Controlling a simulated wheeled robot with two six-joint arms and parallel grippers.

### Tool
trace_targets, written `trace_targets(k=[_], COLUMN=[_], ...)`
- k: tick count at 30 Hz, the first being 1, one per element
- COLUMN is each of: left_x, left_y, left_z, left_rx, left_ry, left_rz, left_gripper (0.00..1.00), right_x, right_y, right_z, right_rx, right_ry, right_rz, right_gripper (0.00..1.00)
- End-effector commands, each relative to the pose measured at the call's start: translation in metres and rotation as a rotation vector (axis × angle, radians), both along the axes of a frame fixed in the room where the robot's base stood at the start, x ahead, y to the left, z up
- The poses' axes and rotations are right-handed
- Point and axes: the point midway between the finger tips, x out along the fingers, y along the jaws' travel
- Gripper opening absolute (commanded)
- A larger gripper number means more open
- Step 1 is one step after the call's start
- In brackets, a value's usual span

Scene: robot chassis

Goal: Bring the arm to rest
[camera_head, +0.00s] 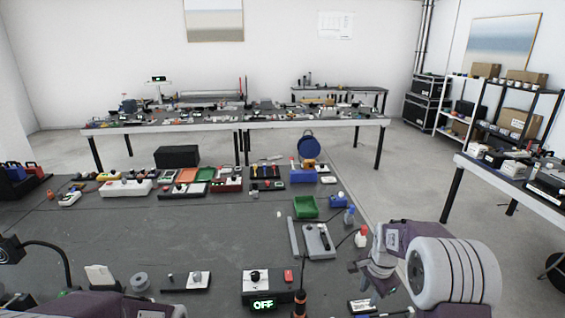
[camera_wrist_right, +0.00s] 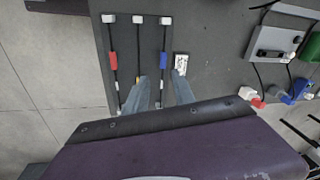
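My right arm comes in at the lower right of the head view, and its grey gripper (camera_head: 376,276) is over the right edge of the dark workbench (camera_head: 150,235). In the right wrist view the two fingers of this gripper (camera_wrist_right: 161,80) are apart. I see nothing clamped between them; a dark cable with a blue sleeve (camera_wrist_right: 164,61) lies below the gap. A purple-grey part of my left arm (camera_head: 95,305) shows at the bottom left of the head view. The left gripper's fingers are not visible.
Near the right gripper are a grey box with cables (camera_head: 319,240), a red-capped white bottle (camera_head: 361,237) and a small labelled white item (camera_head: 361,306). An "OFF" display box (camera_head: 264,290) stands at the front. The bench's middle is mostly clear.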

Motion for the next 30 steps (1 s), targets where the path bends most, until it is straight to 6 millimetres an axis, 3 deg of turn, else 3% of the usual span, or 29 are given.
trace_targets(k=[1, 3, 6, 9, 12, 18, 30], left_x=[0.0, 0.0, 0.0, 0.0, 0.0, 0.0, 0.0], left_y=[0.0, 0.0, 0.0, 0.0, 0.0, 0.0, 0.0], left_z=[0.0, 0.0, 0.0, 0.0, 0.0, 0.0, 0.0], left_rx=[0.0, 0.0, 0.0, 0.0, 0.0, 0.0, 0.0], left_ry=[0.0, 0.0, 0.0, 0.0, 0.0, 0.0, 0.0], left_rz=[0.0, 0.0, 0.0, 0.0, 0.0, 0.0, 0.0], left_gripper=[0.36, 0.36, 0.36, 0.36, 0.36, 0.36, 0.36], right_x=[-0.02, -0.058, -0.121, -0.179, -0.213, -0.207, -0.207], right_y=[0.025, 0.054, 0.079, 0.085, 0.084, 0.084, 0.083], right_z=[0.018, 0.033, 0.033, 0.017, -0.003, -0.003, -0.003], right_rx=[-0.009, -0.028, -0.059, -0.082, -0.087, -0.122, -0.121], right_ry=[-0.014, -0.022, -0.009, 0.031, 0.081, 0.059, 0.06], right_rz=[0.097, 0.278, 0.56, 0.817, 1.027, 1.188, 1.186], right_gripper=[0.31, 0.31, 0.31, 0.31, 0.31, 0.31, 0.31])
